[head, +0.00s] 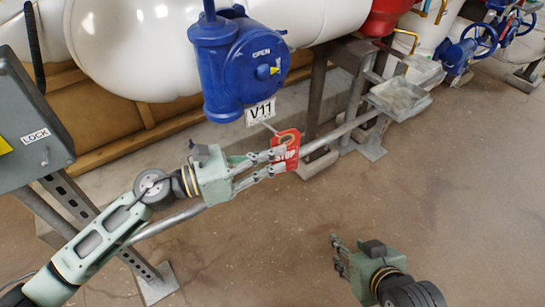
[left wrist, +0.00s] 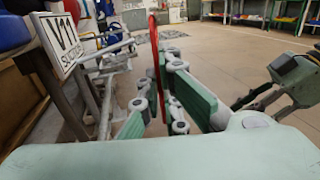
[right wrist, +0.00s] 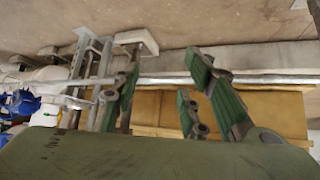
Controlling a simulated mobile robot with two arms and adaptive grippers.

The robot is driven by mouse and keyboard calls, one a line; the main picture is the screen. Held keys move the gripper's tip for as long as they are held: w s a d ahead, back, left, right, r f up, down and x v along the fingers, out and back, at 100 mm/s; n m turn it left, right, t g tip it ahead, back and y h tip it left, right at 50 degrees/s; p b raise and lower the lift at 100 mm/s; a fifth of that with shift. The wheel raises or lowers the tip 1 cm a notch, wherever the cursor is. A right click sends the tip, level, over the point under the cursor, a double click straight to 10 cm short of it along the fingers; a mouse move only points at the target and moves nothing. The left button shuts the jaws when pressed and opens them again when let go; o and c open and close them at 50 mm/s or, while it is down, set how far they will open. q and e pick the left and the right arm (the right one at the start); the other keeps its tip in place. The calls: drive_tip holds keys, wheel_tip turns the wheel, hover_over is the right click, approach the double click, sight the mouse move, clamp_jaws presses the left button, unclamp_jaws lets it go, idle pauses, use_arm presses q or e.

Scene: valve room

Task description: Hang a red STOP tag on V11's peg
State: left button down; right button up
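A red STOP tag (head: 286,150) is held at the fingertips of my left gripper (head: 283,161). In the left wrist view the tag (left wrist: 155,55) shows edge-on, upright between the fingers. The V11 plate (head: 260,112) hangs under a blue valve (head: 238,62) marked OPEN. A thin pale peg (head: 269,127) sticks out below the plate toward the tag's top. In the left wrist view the peg (left wrist: 108,51) points at the tag; I cannot tell whether they touch. My right gripper (head: 338,254) is low at the right; its fingers (right wrist: 170,85) are spread and empty.
A grey LOCK box (head: 30,125) stands at the left on a slotted post. A metal rail (head: 345,128) runs behind my left gripper to a grey tray (head: 398,98). Blue handwheel valves (head: 480,40) stand at the far right. The concrete floor at the right is clear.

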use_arm(q)
drive_tip(key=shift+w+a+b, duration=0.2)
drive_tip(key=shift+a+b, duration=0.05)
drive_tip(key=shift+b, duration=0.05)
use_arm(e)
drive_tip(key=shift+w+a+r+t, duration=0.25)
drive_tip(key=shift+w+r+t, duration=0.25)
drive_tip(key=shift+w, duration=0.2)
drive_tip(key=shift+w+a+r+t, duration=0.25)
drive_tip(key=shift+w+r+t, duration=0.2)
drive_tip(key=shift+w, duration=0.2)
drive_tip(key=shift+w+a+r, duration=0.1)
drive_tip(key=shift+w+r, duration=0.05)
drive_tip(key=shift+r, duration=0.15)
drive_tip(key=shift+w+a+r+t+y, duration=0.15)
drive_tip(key=shift+w+r+t+y, duration=0.15)
drive_tip(key=shift+r+t, duration=0.05)
use_arm(q)
drive_tip(key=shift+w+a+f, duration=0.1)
use_arm(e)
drive_tip(key=shift+w+r, duration=0.15)
drive_tip(key=shift+w, duration=0.05)
idle(0.3)
